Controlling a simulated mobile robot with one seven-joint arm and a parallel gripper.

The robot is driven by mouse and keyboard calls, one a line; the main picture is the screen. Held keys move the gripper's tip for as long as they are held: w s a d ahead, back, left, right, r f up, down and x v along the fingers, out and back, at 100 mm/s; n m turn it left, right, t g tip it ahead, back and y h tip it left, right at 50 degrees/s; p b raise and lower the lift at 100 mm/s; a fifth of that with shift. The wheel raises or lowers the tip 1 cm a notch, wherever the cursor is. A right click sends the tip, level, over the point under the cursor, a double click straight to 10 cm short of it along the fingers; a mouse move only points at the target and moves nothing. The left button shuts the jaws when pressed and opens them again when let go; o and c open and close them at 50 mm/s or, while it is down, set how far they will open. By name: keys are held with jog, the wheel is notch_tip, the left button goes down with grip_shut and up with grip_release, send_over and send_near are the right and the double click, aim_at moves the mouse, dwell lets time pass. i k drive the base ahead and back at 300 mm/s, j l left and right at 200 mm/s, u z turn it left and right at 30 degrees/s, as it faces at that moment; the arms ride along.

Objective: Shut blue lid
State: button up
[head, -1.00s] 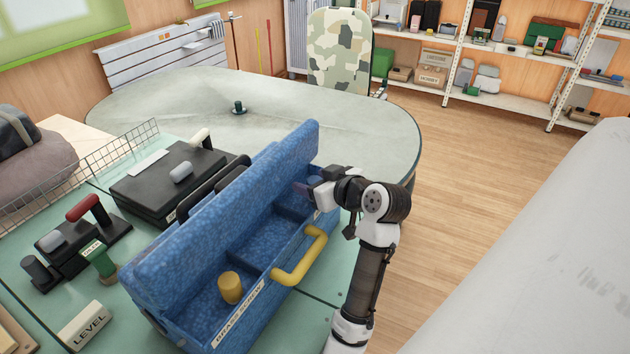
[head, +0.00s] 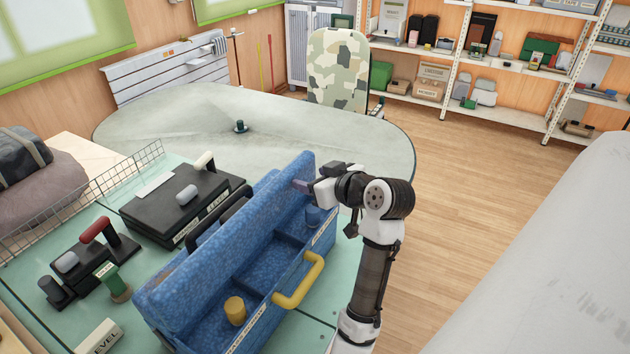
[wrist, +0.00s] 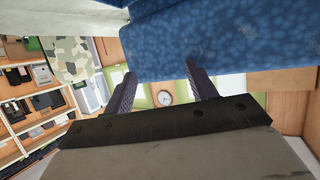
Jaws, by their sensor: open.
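In the wrist view the speckled blue surface of the lid (wrist: 220,45) fills the upper right. My gripper (head: 302,186) is at the right end of the lid, on its inner side above the crate. The wrist view shows two separate dark fingers of my gripper (wrist: 160,85) with nothing between them. Whether a finger touches the lid I cannot tell.
A black case (head: 180,205) stands behind the lid. A wire rack (head: 80,198) is at the left. Wooden floor is free at the right.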

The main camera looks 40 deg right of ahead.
aim_at(181, 297)
jog(key=k, duration=0.35)
jog(key=k+j+z, duration=0.1)
jog(key=j, duration=0.25)
jog(key=k+j+z, duration=0.15)
jog(key=k+j, duration=0.15)
